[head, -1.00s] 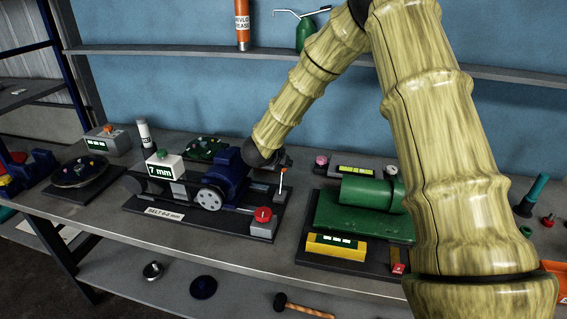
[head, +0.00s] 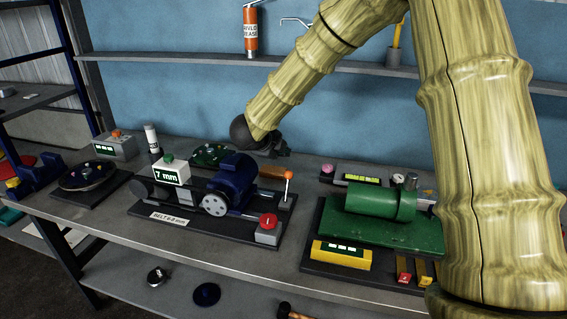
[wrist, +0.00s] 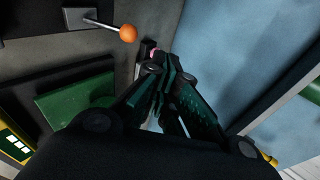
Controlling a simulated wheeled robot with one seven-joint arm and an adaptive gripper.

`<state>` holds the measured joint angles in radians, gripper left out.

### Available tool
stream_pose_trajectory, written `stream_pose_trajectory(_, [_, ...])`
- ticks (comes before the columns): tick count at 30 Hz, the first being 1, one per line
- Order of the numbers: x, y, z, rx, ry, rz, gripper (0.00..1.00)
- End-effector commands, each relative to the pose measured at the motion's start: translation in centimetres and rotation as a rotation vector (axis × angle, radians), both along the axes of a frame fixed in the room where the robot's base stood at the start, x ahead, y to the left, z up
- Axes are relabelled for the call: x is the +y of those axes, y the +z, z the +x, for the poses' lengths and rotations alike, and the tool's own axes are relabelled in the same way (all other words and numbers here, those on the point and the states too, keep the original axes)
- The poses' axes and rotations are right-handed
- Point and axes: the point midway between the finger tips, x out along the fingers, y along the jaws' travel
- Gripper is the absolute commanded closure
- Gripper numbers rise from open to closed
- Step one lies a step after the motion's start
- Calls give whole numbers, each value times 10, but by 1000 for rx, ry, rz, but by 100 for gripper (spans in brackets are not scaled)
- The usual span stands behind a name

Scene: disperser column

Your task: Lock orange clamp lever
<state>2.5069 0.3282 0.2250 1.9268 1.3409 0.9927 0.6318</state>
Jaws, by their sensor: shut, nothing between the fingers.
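The orange clamp lever (head: 288,183) is a thin rod with an orange ball knob. It stands roughly upright on a small grey block, right of the blue motor (head: 232,180). In the wrist view the orange knob (wrist: 128,33) and its rod show at the top left, apart from the fingers. My gripper (wrist: 157,78) is shut and empty, with the knob off to its upper left in that view. In the head view my gripper (head: 278,147) is a small dark shape above and behind the lever, partly hidden by its own wrist.
A red button box (head: 268,229) stands in front of the lever. A green machine (head: 380,205) with a yellow display box (head: 340,255) is to the right. A 7 mm display box (head: 172,171) is left of the motor. A shelf (head: 200,55) runs along the blue wall.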

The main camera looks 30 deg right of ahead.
Motion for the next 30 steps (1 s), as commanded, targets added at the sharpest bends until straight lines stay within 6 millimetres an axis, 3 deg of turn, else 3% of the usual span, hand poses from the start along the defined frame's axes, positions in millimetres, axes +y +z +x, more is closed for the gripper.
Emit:
stream_pose_trajectory(7, [6, 20, -2, 0, 1, -1, 100])
stream_pose_trajectory(26, [7, 24, -3, 1, 1, 0, 100])
stream_pose_trajectory(30, [7, 37, -3, 1, 1, 0, 100])
